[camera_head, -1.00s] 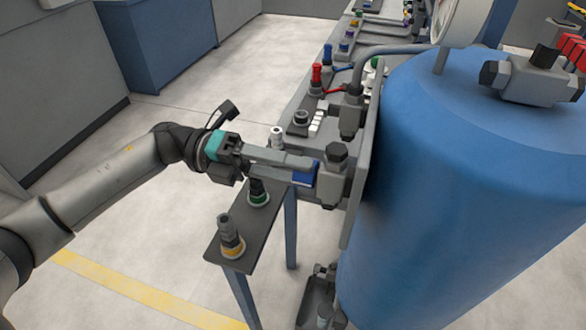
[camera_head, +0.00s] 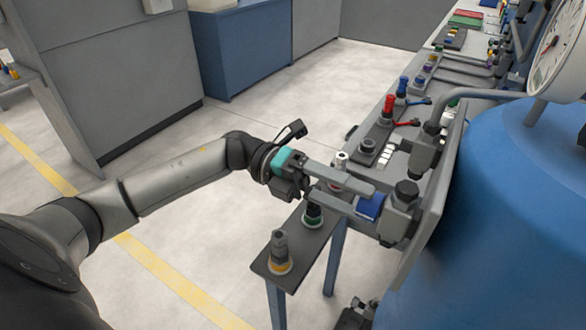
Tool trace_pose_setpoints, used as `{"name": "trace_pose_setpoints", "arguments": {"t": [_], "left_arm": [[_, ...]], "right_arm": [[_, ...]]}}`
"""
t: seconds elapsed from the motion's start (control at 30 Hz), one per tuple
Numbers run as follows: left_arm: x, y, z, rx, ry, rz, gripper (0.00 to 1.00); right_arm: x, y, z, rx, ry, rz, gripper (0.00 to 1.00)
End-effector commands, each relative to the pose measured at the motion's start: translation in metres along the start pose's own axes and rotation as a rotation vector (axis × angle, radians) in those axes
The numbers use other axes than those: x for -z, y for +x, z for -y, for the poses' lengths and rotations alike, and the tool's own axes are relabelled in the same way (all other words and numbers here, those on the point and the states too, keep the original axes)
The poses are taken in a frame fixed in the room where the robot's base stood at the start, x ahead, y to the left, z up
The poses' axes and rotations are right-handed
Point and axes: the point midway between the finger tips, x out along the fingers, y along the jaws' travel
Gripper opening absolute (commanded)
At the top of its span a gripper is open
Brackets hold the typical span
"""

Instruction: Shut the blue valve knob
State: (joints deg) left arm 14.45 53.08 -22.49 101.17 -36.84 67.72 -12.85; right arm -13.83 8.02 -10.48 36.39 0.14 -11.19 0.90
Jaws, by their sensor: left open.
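The blue valve knob (camera_head: 370,206) shows at the fingertips of my left gripper (camera_head: 372,200). It sits on the near side of a grey valve body (camera_head: 400,222). My left gripper is open, with its two long grey fingers spread and the knob's blue face between or just beyond their tips. I cannot tell whether either finger touches it. The fingers hide part of the knob. My right gripper is not in view.
A narrow dark shelf (camera_head: 262,265) below the gripper holds a yellow-ringed fitting (camera_head: 279,257) and a green-ringed one (camera_head: 314,213). A large blue tank (camera_head: 510,220) stands right. Red and blue knobs line the bench behind. The floor left is clear.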

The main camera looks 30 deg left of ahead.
Motion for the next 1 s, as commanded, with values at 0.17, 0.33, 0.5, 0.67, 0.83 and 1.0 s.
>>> {"name": "trace_pose_setpoints", "arguments": {"t": [0.17,0.33,0.5,0.67,0.83,1.0], "left_arm": [[-0.001,-0.034,-0.001,-0.006,-0.002,0.005,0.81],[-0.001,-0.076,-0.001,-0.006,-0.002,0.006,0.81],[-0.001,-0.111,0.0,-0.004,0.001,0.004,0.81],[-0.001,-0.132,0.0,-0.003,0.002,0.004,0.81],[0.0,-0.143,0.001,-0.001,0.003,0.001,0.81],[0.0,-0.145,0.001,-0.001,0.003,0.001,0.81]], "right_arm": [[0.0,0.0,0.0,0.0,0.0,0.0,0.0],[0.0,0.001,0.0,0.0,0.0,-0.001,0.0],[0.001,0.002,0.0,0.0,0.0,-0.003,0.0],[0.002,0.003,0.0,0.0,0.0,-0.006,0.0],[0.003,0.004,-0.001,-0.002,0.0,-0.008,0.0],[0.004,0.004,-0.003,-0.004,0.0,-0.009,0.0]]}}
